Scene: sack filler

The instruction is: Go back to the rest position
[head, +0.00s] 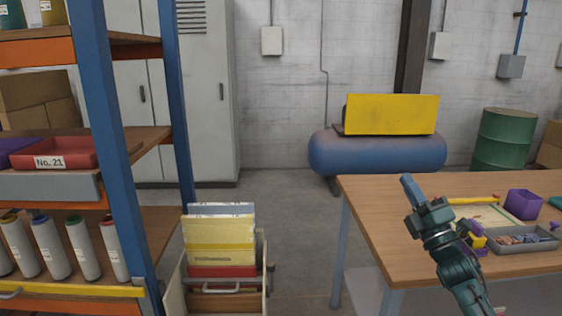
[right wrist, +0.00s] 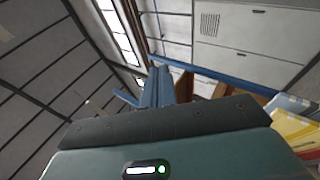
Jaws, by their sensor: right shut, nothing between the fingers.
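My right gripper (head: 408,184) is raised in front of the wooden table at the right of the head view, pointing up. Its blue fingers are together and hold nothing. In the right wrist view the closed fingers (right wrist: 158,85) point away from the camera, toward the upper wall and ceiling. My left gripper does not show in either view.
A wooden table (head: 375,205) at right carries a purple box (head: 522,204) and a grey tray (head: 527,238). A shelf rack (head: 115,130) stands at left. A bin of folded sacks (head: 220,245) is at lower centre. The floor (head: 300,220) between is clear.

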